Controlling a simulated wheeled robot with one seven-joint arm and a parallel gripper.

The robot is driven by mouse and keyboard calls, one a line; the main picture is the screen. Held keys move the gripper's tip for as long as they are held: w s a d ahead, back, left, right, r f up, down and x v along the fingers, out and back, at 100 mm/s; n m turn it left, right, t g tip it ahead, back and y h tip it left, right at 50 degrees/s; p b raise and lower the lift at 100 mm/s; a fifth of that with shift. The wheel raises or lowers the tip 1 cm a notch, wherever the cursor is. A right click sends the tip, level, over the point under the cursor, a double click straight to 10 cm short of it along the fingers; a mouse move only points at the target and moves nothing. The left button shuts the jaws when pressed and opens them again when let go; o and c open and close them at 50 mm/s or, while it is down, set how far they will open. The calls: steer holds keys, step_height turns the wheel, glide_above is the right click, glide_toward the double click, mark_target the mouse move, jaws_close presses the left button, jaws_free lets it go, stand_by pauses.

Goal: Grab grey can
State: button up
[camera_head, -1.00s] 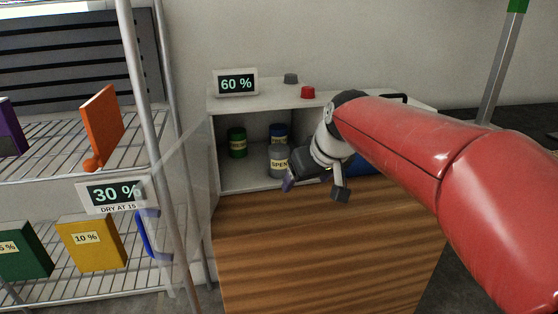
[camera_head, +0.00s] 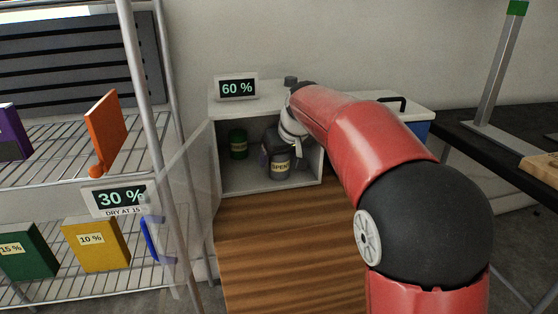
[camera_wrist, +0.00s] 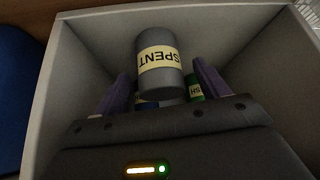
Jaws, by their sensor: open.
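The grey can (camera_head: 280,170) with a pale "SPENT" label stands inside the open white cabinet (camera_head: 240,185). In the wrist view the grey can (camera_wrist: 158,62) appears with its label upside down. My gripper (camera_wrist: 162,70) is open, with one purple finger on each side of the can in that view. I cannot tell whether either finger touches it. In the head view my gripper (camera_head: 272,143) is inside the cabinet opening at the can and partly hides it.
A green can (camera_head: 238,144) stands left of the grey can. The transparent door (camera_head: 187,170) is open on the left, near the wire rack (camera_head: 160,120). A "60 %" display (camera_head: 237,88) sits on top. The cabinet walls leave little room around my gripper.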

steer(key=shift+w+f, duration=0.1)
steer(key=shift+f, duration=0.25)
steer(key=c, duration=1.1)
